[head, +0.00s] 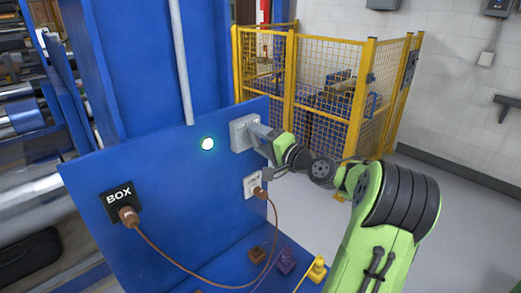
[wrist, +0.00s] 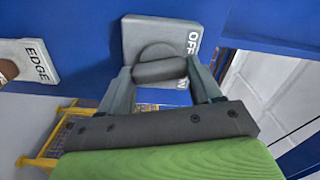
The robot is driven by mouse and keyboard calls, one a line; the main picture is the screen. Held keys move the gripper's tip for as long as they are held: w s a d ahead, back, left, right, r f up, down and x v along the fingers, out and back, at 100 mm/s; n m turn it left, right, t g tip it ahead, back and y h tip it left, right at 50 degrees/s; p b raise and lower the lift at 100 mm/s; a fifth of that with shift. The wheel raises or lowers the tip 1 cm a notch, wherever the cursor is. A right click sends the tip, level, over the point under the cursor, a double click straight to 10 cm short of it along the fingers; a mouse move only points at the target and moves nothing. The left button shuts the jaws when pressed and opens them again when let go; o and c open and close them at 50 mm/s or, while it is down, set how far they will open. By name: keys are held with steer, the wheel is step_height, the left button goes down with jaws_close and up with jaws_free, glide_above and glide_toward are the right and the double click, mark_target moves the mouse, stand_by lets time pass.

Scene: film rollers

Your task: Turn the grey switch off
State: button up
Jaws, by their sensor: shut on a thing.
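The grey switch (head: 238,133) is a square plate on the blue upright panel, near its upper right edge. In the wrist view the plate (wrist: 138,38) bears the letters OFF and, partly hidden, ON. A rounded grey knob (wrist: 158,69) stands out from its middle. My gripper (head: 262,136) reaches the switch from the right. In the wrist view the fingers of my gripper (wrist: 161,76) are shut on the knob, one on each side. The knob's exact pointing direction is hard to tell.
A pale round light (head: 207,143) glows on the panel (head: 165,175). Below the switch is an EDGE socket (head: 250,184) with a brown plug and cable; a BOX socket (head: 119,203) sits lower left. Several coloured plugs (head: 286,261) lie on the ledge. A yellow fence (head: 331,80) stands behind.

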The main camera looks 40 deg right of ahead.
steer(key=n+b, duration=0.5)
steer(key=shift+f+n, duration=0.15)
steer(key=shift+n, duration=0.15)
stand_by(0.4)
steer(key=o, duration=1.1)
steer(key=shift+c, duration=0.2)
steer(key=s, duration=1.5)
steer(key=shift+s+d+b, duration=0.2)
steer(key=shift+s+b, duration=0.2)
steer(key=shift+b, duration=0.05)
steer(key=shift+w, duration=0.1)
